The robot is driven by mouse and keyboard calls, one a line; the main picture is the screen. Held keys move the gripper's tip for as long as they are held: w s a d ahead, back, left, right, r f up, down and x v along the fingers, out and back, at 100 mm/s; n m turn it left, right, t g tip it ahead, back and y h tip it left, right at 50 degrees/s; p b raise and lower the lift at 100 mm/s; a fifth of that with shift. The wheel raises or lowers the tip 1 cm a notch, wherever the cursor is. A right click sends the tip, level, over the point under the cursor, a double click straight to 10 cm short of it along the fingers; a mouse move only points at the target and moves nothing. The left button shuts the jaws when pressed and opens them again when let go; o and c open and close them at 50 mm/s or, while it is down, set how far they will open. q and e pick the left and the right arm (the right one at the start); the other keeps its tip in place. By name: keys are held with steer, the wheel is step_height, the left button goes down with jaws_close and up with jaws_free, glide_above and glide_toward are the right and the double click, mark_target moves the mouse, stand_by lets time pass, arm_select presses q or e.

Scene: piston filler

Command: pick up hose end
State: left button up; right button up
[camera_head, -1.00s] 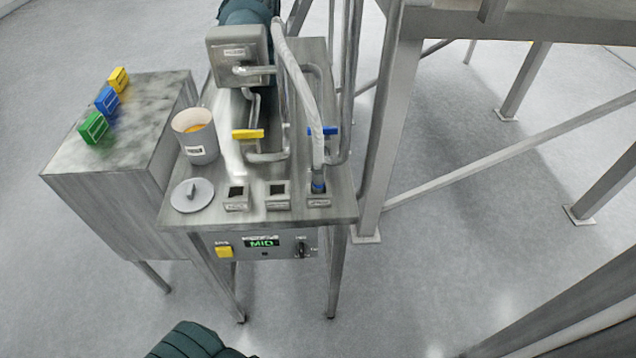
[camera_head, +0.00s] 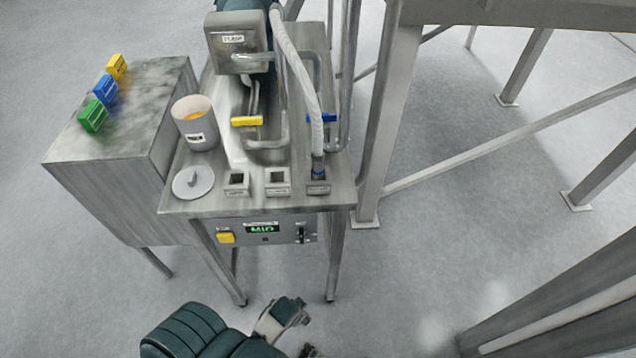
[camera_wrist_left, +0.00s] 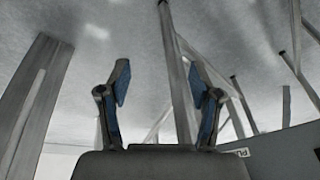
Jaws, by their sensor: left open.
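The hose (camera_head: 298,72) is a pale braided tube that arches down from the pump housing (camera_head: 236,42). Its end (camera_head: 318,168), with a blue band, stands upright in the right-hand of three small square holders at the table's front edge. My left gripper (camera_head: 296,330) is low in front of the table, well below and apart from the hose end. In the left wrist view the two blue-padded fingers (camera_wrist_left: 164,88) are spread wide with nothing between them. The hose end does not show there. My right gripper is in neither view.
The steel table (camera_head: 225,205) carries a cup (camera_head: 195,122), a round lid (camera_head: 193,182), a yellow-handled valve (camera_head: 247,121) and a blue-handled valve (camera_head: 321,118). A control panel (camera_head: 265,232) hangs below. A steel frame leg (camera_head: 385,130) stands close right. A cabinet (camera_head: 110,150) stands left.

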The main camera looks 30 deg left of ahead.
mark_target(317, 172)
arm_select(q)
steer(key=w+a+r+m+t+y, duration=0.15)
steer(key=w+r+m+t, duration=0.3)
steer(key=r+m, duration=0.6)
steer(key=w+r+m+t+y, duration=0.4)
steer(key=r+m, duration=0.4)
steer(key=r, duration=0.6)
steer(key=w+a+r+m+t+y, duration=0.1)
steer(key=w+r+m+t, duration=0.45)
steer(key=r+m, duration=0.55)
steer(key=shift+n+g, duration=0.4)
steer(key=shift+n, duration=0.25)
steer(key=x, duration=0.4)
steer(key=p+x, duration=0.1)
steer(key=x, duration=0.3)
steer(key=p+x, duration=0.1)
steer(key=x, duration=0.3)
steer(key=shift+a+r, duration=0.15)
steer(key=shift+r, duration=0.15)
steer(key=x, duration=0.5)
steer(key=shift+w+f+p, duration=0.2)
steer(key=shift+f+p, duration=0.15)
steer(key=shift+p, duration=0.05)
jaws_close()
